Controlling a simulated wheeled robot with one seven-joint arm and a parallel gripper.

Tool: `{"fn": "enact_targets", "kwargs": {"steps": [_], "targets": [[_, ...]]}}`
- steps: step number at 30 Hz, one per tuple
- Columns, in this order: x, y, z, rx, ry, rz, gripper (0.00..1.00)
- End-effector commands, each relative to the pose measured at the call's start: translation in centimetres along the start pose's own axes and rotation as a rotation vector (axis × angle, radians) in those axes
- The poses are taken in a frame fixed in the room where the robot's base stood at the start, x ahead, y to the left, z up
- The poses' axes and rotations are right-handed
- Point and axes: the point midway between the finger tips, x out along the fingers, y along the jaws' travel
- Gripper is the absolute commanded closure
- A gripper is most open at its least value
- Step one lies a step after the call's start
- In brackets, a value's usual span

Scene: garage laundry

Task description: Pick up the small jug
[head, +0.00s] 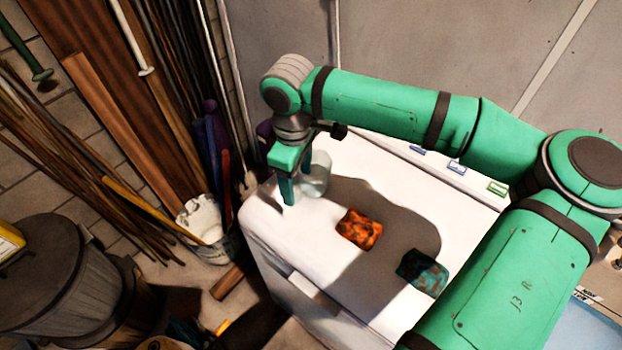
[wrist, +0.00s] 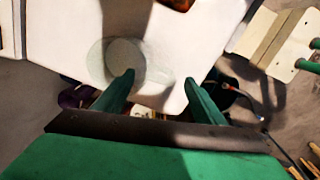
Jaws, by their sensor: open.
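The small jug (head: 317,175) is clear, pale glass and stands upright on the white top near its back left corner. In the wrist view the jug (wrist: 122,60) shows as a faint round outline just beyond the left fingertip. My green gripper (head: 287,190) points down beside the jug, on its left in the head view, and partly covers it. In the wrist view the gripper (wrist: 158,82) has its two fingers spread, with bare white surface between their tips. I cannot tell whether the left finger touches the jug.
An orange patterned block (head: 359,229) and a teal and brown one (head: 422,272) lie on the white appliance top (head: 290,235), right of the jug. A bucket (head: 205,222), poles and a lidded bin (head: 60,275) stand on the left. My arm spans the right side.

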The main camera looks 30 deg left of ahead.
Motion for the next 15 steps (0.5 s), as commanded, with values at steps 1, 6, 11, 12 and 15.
{"fn": "enact_targets", "kwargs": {"steps": [1, 6, 11, 12, 15], "targets": [[0.7, 0.1, 0.1, -0.001, -0.004, 0.000, 0.36], [3.0, 0.1, -0.2, -0.006, -0.002, 0.001, 0.36], [4.0, 0.1, -0.3, -0.008, -0.001, 0.002, 0.36], [4.0, 0.1, -0.3, -0.008, -0.001, 0.003, 0.36], [4.0, 0.1, -0.3, -0.008, 0.000, 0.003, 0.36]]}}
